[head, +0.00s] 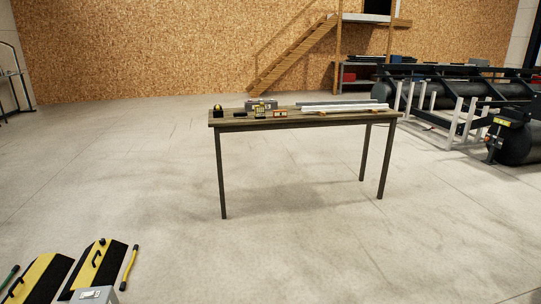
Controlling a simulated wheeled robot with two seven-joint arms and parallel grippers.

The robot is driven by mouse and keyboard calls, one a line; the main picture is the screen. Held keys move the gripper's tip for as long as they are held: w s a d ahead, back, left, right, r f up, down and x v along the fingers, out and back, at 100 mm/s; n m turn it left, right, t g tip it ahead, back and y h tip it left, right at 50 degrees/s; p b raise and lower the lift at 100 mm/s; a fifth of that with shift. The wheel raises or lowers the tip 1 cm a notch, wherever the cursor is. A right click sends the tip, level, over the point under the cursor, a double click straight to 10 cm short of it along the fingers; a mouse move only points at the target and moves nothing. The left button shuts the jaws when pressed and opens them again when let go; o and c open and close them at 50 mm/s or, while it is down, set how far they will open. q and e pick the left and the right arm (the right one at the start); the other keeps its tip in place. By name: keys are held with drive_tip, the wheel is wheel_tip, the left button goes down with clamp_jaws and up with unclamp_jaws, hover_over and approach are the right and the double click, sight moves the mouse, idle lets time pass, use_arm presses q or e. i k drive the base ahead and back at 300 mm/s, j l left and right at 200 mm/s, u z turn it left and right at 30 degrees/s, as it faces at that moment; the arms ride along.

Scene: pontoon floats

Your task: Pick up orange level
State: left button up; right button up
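A table (230,124) with a dark wooden top and thin dark legs stands a few metres ahead on the floor. A small orange item with a pale middle (280,114) lies at the table's near edge, left of centre. It looks like the orange level, but it is too small to be sure. Neither of my grippers is in view.
Long white bars (345,107) lie on the table's right half; a black and yellow item (218,109) stands at its left end. Yellow and black pieces (95,268) lie at lower left. Black pontoon floats (455,92) stand at right. Floor before the table is clear.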

sight(279, 113)
drive_tip(key=i, duration=1)
drive_tip(key=i+z, duration=0.1)
drive_tip(key=i, duration=0.9)
drive_tip(key=i+j, duration=0.2)
drive_tip(key=i, duration=0.8)
drive_tip(key=i+l+u, duration=0.1)
drive_tip(key=u, duration=0.25)
drive_tip(key=i+l+u, duration=0.1)
drive_tip(key=u, duration=0.3)
drive_tip(key=i+l+u, duration=0.15)
drive_tip(key=l, duration=0.2)
drive_tip(key=i+l+u, duration=0.2)
drive_tip(key=l, duration=0.15)
drive_tip(key=i+l+u, duration=0.15)
drive_tip(key=l, duration=0.25)
drive_tip(key=l+u, duration=0.15)
drive_tip(key=l, duration=0.25)
drive_tip(key=i+l+u, duration=0.15)
drive_tip(key=l, duration=0.25)
